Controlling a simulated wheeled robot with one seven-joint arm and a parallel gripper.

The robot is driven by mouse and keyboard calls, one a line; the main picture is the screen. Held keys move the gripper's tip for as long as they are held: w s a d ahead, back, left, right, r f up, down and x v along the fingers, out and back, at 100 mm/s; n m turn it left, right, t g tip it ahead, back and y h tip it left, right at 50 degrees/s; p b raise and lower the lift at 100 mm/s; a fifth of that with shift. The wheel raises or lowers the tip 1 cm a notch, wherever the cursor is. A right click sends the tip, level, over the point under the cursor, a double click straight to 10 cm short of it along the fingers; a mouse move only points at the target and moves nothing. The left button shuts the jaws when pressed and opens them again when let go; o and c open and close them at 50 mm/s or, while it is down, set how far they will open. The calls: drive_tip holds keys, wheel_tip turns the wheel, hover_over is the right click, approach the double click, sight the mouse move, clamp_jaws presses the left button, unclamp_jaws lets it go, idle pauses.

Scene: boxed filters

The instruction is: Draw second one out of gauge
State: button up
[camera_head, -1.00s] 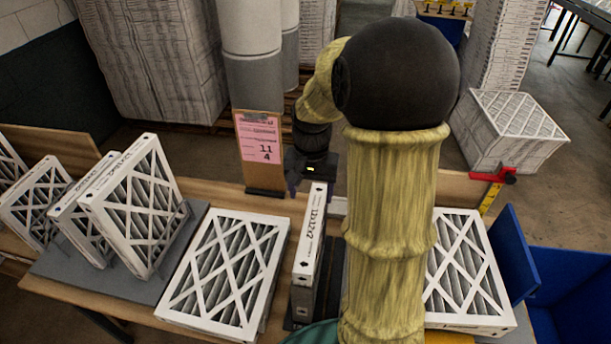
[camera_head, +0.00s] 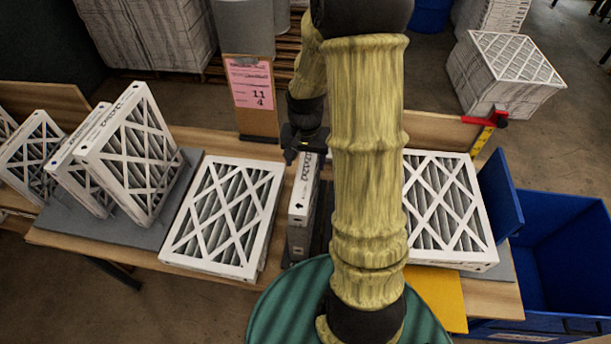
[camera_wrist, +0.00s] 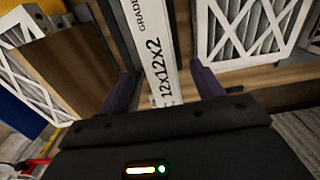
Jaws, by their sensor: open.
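A boxed filter (camera_head: 301,206) with a white, printed top edge stands upright in the middle of the bench, in a narrow dark holder that may be the gauge. My gripper (camera_head: 304,150) is at the far end of this filter's top edge. In the wrist view my open gripper (camera_wrist: 164,88) has one dark finger on each side of the filter's "12x12x2" edge (camera_wrist: 152,48), with gaps visible. I cannot tell whether other filters stand in the holder.
Flat filters lie left (camera_head: 226,215) and right (camera_head: 446,208) of the holder. A pink-papered board (camera_head: 252,95) stands behind. A blue bin (camera_head: 565,240) and red-and-yellow measure (camera_head: 487,130) are at right.

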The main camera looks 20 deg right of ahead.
sight(305, 178)
wheel_tip(305, 178, down, 9)
drive_tip(key=shift+r+p, duration=0.2)
drive_tip(key=shift+p, duration=0.65)
drive_tip(key=shift+c, duration=0.3)
drive_tip(key=c, duration=1.2)
drive_tip(key=shift+o, duration=0.2)
drive_tip(key=shift+r, duration=0.2)
